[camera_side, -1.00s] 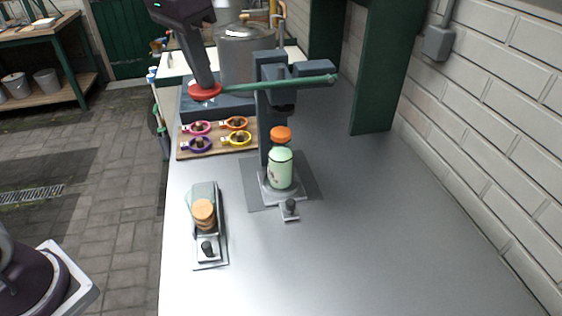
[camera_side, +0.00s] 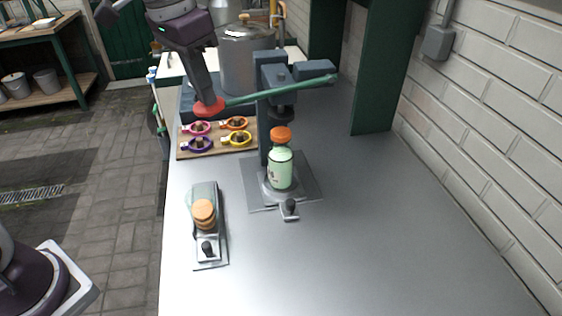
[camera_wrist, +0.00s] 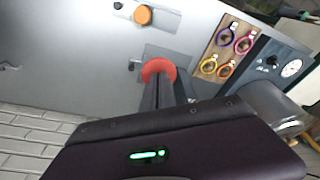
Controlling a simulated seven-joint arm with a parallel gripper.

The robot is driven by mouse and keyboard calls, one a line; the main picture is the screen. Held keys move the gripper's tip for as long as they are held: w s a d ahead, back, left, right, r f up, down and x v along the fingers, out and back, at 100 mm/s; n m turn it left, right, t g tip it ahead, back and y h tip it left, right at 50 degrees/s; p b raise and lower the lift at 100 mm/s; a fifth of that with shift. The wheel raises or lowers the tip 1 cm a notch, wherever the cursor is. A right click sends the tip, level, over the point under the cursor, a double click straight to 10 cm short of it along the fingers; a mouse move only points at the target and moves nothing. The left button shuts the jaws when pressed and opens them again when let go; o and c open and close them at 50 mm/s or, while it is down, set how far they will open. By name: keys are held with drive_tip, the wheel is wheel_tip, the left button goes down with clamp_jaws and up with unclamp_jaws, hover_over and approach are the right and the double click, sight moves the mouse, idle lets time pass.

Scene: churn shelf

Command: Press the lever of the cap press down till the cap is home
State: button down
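The cap press (camera_side: 264,108) is a dark grey column with a long green lever (camera_side: 245,98). The lever ends at the left in a red knob (camera_side: 209,107), which also shows in the wrist view (camera_wrist: 159,70). My gripper (camera_side: 206,96) is shut, its fingertips meeting the knob from above. The lever slopes down toward the knob. A pale green bottle (camera_side: 281,170) stands upright on the press base under the dark ram (camera_side: 283,112). Its orange cap (camera_side: 281,134) sits on top, and a small gap shows between ram and cap.
A wooden board (camera_side: 218,151) with several coloured clamp rings lies behind on the left. A holder with a stack of orange caps (camera_side: 203,212) stands at front left. A metal pot (camera_side: 243,60) is at the back. The bench is clear at right.

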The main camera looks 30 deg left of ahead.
sight(212, 113)
drive_tip(key=shift+f, duration=0.95)
drive_tip(key=shift+w+d+f, duration=0.1)
drive_tip(key=shift+w+f, duration=0.05)
drive_tip(key=shift+f, duration=0.55)
drive_tip(key=shift+x, duration=0.8)
drive_tip(key=shift+d, duration=0.1)
